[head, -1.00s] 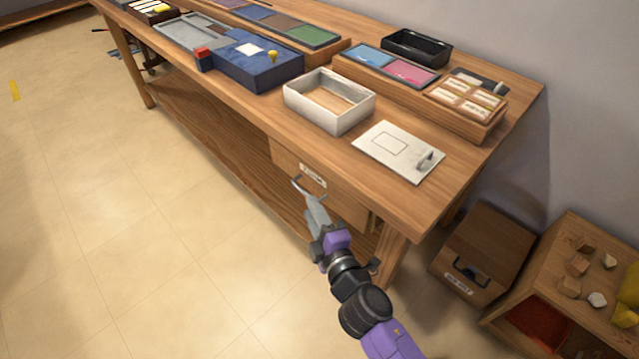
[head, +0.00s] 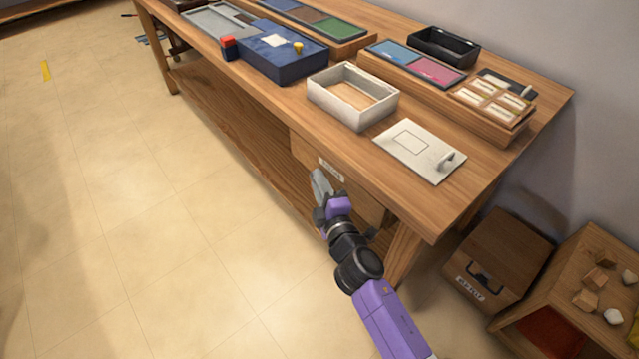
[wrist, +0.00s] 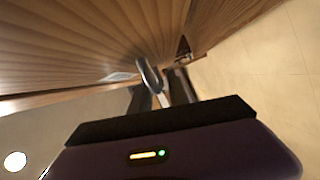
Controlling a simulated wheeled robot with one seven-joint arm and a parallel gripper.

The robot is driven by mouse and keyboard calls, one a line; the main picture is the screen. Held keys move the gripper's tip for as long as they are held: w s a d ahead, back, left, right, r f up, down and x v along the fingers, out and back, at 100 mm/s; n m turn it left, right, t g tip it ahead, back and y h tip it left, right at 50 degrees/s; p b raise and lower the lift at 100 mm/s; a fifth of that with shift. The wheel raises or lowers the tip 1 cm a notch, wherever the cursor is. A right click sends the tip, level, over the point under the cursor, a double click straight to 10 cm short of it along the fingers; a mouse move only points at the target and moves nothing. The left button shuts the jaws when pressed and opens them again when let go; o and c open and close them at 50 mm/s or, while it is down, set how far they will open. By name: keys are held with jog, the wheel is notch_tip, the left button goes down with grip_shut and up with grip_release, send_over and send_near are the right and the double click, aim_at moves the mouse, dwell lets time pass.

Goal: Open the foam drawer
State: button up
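The foam drawer (head: 359,184) is a wooden front under the right end of the workbench, with a small white label (head: 332,168). It looks closed, flush with the bench. My gripper (head: 320,184) is at the drawer front, just below and left of the label. In the wrist view a grey, looped metal handle (wrist: 150,75) shows between the dark fingers of my gripper (wrist: 160,94). The label (wrist: 120,76) is to its left. The fingers hide part of the handle, and I cannot tell whether they grip it.
The wooden workbench (head: 255,98) carries a white open box (head: 330,105), a white panel (head: 420,150) and a blue box (head: 268,60). A lidded wooden box (head: 500,252) stands on the floor at the right.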

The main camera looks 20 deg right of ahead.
grip_shut()
dwell(1.2)
